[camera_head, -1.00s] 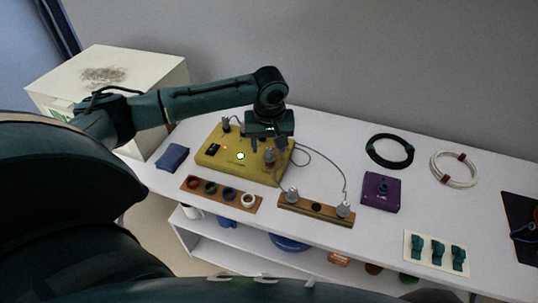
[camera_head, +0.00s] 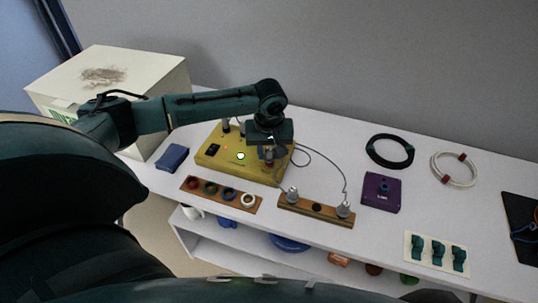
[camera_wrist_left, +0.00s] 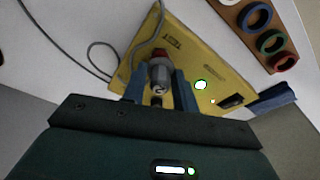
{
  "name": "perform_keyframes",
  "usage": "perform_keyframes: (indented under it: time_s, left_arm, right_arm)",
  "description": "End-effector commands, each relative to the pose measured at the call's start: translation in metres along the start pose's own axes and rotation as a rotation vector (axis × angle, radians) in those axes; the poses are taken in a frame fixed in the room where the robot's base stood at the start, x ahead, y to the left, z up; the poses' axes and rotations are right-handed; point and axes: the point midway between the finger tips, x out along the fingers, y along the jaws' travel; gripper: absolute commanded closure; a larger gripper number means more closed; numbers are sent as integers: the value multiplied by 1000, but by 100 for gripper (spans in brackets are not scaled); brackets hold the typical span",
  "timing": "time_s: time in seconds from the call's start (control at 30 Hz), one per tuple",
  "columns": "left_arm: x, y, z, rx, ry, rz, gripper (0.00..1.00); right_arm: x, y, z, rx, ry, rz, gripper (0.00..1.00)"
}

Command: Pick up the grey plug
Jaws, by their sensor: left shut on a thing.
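A grey plug (camera_wrist_left: 160,72) with a reddish band and a grey cable shows in the left wrist view, between the two blue fingers of my left gripper (camera_wrist_left: 159,80). In the head view my left gripper (camera_head: 268,147) reaches down over the right part of a yellow box (camera_head: 225,166), shut on this plug (camera_head: 269,158). The plug is upright at the box's top; I cannot tell whether it is still seated in it. Another grey plug (camera_head: 226,125) stands at the back of the box. Two more grey plugs (camera_head: 292,195) (camera_head: 343,209) stand in a wooden holder (camera_head: 316,209). My right gripper is not in view.
A wooden strip with coloured rings (camera_head: 220,193) lies in front of the box. A purple box (camera_head: 381,193), a black cable coil (camera_head: 390,151) and a white coil (camera_head: 454,169) lie to the right. A large pale box (camera_head: 105,80) stands left. Thin cables loop right of the yellow box.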

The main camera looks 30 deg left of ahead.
Motion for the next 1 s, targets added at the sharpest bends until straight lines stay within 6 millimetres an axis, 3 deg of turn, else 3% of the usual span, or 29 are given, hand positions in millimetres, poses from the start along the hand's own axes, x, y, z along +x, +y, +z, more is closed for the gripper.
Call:
perform_keyframes:
  time_s: [0.13,0.37,0.8,1.0]
  left_arm:
    - [0,0,0,0,0,0,99]
    - [-4,0,-1,0,1,1,99]
    - [-81,0,-13,0,2,2,99]
    - [-98,0,-15,0,0,1,99]
  right_arm:
    - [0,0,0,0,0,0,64]
    - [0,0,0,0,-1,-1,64]
    - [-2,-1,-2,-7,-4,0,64]
    - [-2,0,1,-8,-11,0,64]
